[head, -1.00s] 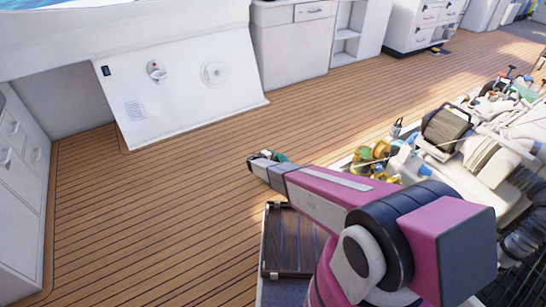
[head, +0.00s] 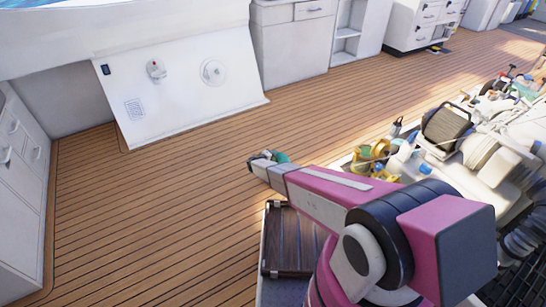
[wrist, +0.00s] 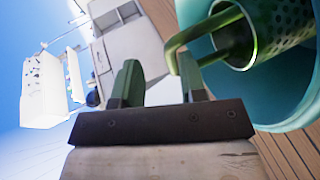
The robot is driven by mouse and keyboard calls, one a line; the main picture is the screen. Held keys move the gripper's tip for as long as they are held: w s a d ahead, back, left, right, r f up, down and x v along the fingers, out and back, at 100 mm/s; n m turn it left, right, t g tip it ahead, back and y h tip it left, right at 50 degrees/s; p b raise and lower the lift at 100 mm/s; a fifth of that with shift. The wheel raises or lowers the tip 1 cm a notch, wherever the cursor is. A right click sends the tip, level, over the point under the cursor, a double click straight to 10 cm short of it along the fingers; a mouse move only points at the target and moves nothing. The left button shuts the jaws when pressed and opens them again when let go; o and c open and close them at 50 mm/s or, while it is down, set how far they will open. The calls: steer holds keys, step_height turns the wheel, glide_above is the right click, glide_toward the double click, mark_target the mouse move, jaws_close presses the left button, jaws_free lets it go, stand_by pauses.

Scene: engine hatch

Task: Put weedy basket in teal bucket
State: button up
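In the wrist view, the weedy basket (wrist: 278,26) is a green metal strainer with many holes and a bent handle. It sits tilted in the picture inside the teal bucket (wrist: 290,105), whose rim runs out of frame. My gripper (wrist: 160,75) has its two dark green fingers apart with nothing between them. The basket's handle lies close to the right-hand finger; I cannot tell whether they touch. In the head view, my gripper (head: 262,158) is small at the arm's end, beside a teal patch of the bucket (head: 281,157). The basket is not distinguishable there.
A dark wooden crate-like box (head: 290,240) stands below my arm. Winches, brass fittings and ropes (head: 445,130) crowd the right side. A white hatch panel (head: 180,85) leans at the back left. The plank deck (head: 140,210) is clear at the left.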

steer(key=r+v, duration=0.1)
steer(key=v, duration=1.1)
steer(key=shift+r, duration=0.15)
